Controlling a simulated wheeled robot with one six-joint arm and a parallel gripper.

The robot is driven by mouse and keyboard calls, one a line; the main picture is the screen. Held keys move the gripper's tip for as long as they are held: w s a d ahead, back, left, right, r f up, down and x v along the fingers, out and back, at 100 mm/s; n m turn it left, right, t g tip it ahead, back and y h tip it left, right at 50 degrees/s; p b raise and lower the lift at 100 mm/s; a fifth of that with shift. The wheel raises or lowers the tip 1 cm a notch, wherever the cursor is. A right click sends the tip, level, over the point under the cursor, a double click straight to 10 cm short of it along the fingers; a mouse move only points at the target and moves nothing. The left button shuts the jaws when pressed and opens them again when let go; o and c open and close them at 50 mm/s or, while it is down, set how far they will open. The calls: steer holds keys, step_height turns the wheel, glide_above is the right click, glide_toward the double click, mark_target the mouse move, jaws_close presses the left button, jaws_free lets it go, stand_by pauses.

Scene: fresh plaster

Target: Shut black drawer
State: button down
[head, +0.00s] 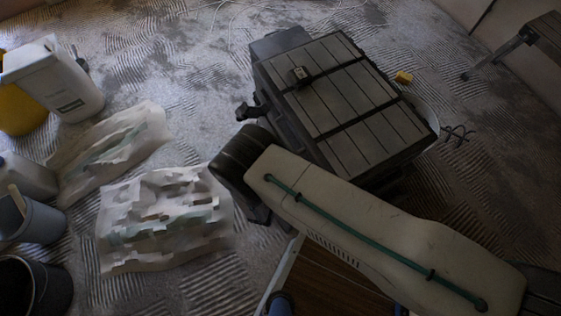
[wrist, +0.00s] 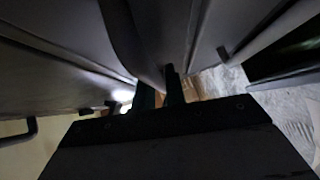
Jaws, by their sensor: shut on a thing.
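A dark chest (head: 335,85) with a slatted top stands on the floor in the head view. A dark grey box-like part (head: 280,42) sticks out at its far left end; I cannot tell if this is the black drawer. In the wrist view my gripper (wrist: 160,92) is close against dark panels (wrist: 60,75), its two black fingers near together. A dark curved bar (wrist: 135,50), which looks like a handle, runs down to the fingers and seems held between them. Which drawer it belongs to is unclear. In the head view my arm hides the gripper.
Two crumpled pale bags (head: 165,215) (head: 115,150) lie left of the chest. A white container (head: 60,80), a yellow bucket (head: 20,105) and dark buckets (head: 30,217) stand at far left. A yellow block (head: 403,77) lies right of the chest. Floor behind the bags is clear.

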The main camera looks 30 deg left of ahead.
steer(key=shift+w+d, duration=0.15)
steer(key=c, duration=1.5)
jaws_free()
steer(key=shift+o, duration=0.2)
steer(key=v, duration=0.8)
steer(key=shift+f, duration=0.1)
